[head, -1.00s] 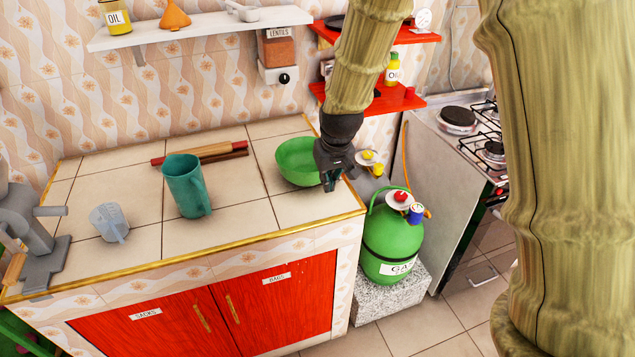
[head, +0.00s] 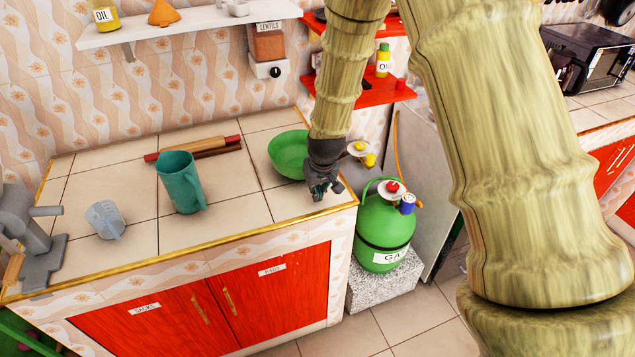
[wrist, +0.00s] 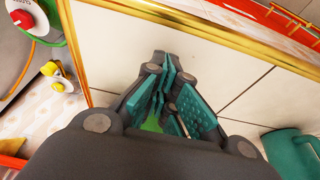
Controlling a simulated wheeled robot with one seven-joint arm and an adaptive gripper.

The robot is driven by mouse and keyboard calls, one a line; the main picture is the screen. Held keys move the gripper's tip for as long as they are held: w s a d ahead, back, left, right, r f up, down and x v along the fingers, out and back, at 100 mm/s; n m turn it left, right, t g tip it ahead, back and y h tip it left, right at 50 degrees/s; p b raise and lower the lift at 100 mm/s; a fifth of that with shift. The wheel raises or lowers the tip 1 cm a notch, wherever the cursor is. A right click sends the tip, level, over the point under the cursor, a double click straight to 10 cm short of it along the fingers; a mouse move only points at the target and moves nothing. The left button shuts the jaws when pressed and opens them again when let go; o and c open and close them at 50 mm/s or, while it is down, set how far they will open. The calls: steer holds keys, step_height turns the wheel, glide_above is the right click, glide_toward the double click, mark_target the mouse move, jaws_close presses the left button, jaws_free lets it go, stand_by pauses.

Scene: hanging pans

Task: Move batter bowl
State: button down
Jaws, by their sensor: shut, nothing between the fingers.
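The green batter bowl (head: 286,156) stands upright on the tiled counter, near its right end. My gripper (head: 322,192) is just to the right and front of the bowl, low over the counter's front right corner. Its teal-padded fingers also show in the wrist view (wrist: 167,92), close together with nothing held. A small patch of green shows between and below the fingers there. My wrist covers part of the bowl's right side in the head view, so I cannot tell whether they touch.
A teal jug (head: 180,184), a rolling pin (head: 200,148) and a clear measuring cup (head: 105,220) stand or lie left of the bowl. A green gas bottle (head: 384,232) stands beyond the counter's right edge. A red shelf (head: 375,93) hangs behind my arm. The front middle counter is clear.

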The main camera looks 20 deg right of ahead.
steer(key=shift+w+f+p, duration=0.2)
steer(key=shift+w+p, duration=0.65)
steer(key=shift+w, duration=1.2)
